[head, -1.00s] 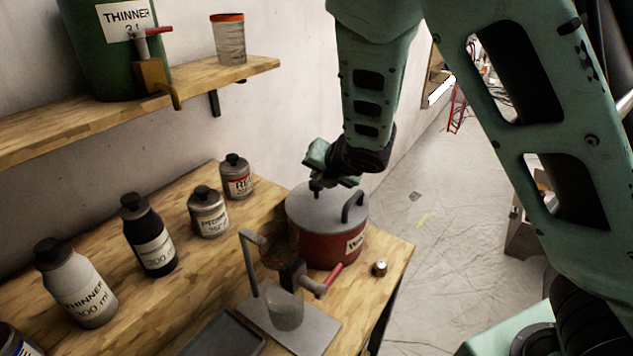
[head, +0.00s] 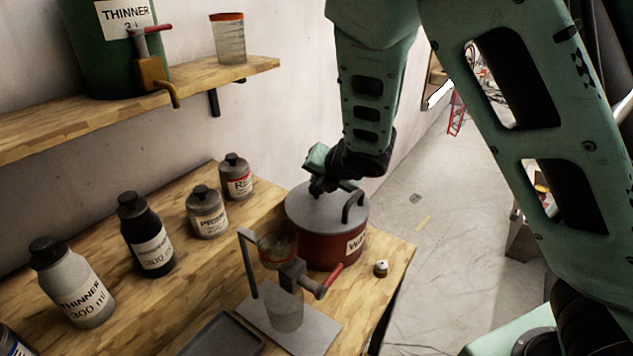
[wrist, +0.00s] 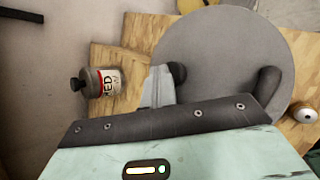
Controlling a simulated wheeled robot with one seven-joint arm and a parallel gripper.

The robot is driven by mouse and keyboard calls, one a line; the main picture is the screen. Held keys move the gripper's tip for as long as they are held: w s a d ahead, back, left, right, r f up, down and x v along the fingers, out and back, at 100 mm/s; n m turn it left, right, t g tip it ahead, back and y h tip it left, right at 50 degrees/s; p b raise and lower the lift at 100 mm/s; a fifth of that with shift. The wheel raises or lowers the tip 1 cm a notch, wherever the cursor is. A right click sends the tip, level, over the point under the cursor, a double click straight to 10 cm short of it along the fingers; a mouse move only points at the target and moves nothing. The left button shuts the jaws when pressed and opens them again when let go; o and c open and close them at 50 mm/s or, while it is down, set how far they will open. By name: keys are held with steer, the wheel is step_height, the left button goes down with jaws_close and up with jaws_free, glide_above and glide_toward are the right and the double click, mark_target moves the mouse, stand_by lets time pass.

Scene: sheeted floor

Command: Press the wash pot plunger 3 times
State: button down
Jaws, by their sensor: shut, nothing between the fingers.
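The wash pot (head: 314,248) is a red pot with a grey lid and a partly readable "Wa" label, standing near the right edge of the workbench. Its lid fills much of the wrist view (wrist: 225,45). The plunger's dark knob (wrist: 177,72) stands on the lid, opposite the curved lid handle (head: 353,205). My gripper (head: 318,186) is shut and empty, low over the plunger side of the lid. In the wrist view, its pale fingertips (wrist: 160,86) are right at the knob; I cannot tell whether they touch it. The gripper mostly hides the plunger in the head view.
A filter stand with a glass and red-handled valve (head: 284,313) is in front of the pot. Several labelled bottles, including a white thinner bottle (head: 72,288), stand left. A small capped item (head: 381,268) sits by the bench edge. A shelf (head: 200,82) runs above.

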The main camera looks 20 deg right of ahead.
steer(key=shift+f, duration=0.35)
steer(key=shift+r, duration=0.1)
stand_by(0.4)
steer(key=shift+r+p, duration=1.05)
steer(key=shift+r, duration=0.45)
step_height(320, 180, up, 5)
steer(key=p, duration=0.4)
steer(key=shift+d, duration=0.1)
stand_by(1.9)
